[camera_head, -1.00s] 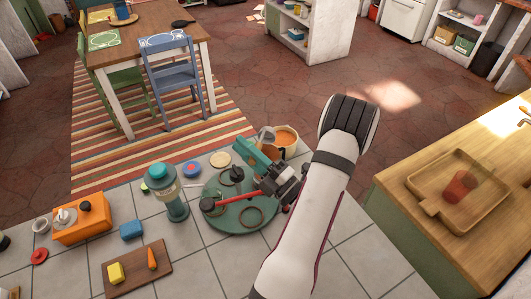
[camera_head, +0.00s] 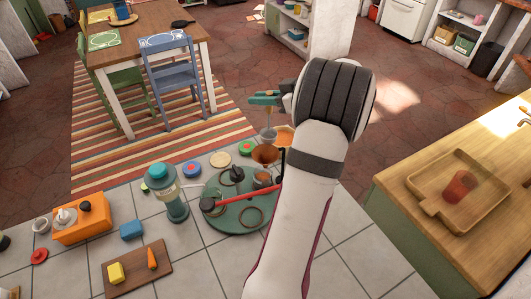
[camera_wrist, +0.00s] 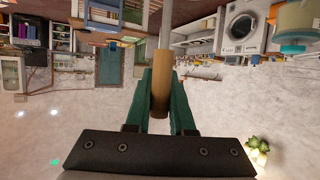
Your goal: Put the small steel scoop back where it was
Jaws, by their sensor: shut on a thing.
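My gripper (camera_head: 264,98) is raised above the far edge of the tiled counter, its green fingers pointing left in the head view. In the wrist view my gripper (camera_wrist: 160,92) is shut on a tan, rod-like handle (camera_wrist: 159,98), which I take for the small steel scoop's. A small grey piece (camera_head: 268,134) shows below the fingers in the head view; I cannot tell for sure that it is the scoop's bowl. A container with orange contents (camera_head: 285,138) is partly hidden behind my arm. A brown funnel (camera_head: 265,154) stands near the round green base (camera_head: 226,216).
A red-handled part (camera_head: 208,204) and dark rings lie on the green base. The wooden counter (camera_head: 400,205) with a tray is right. Bare tiles lie in front.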

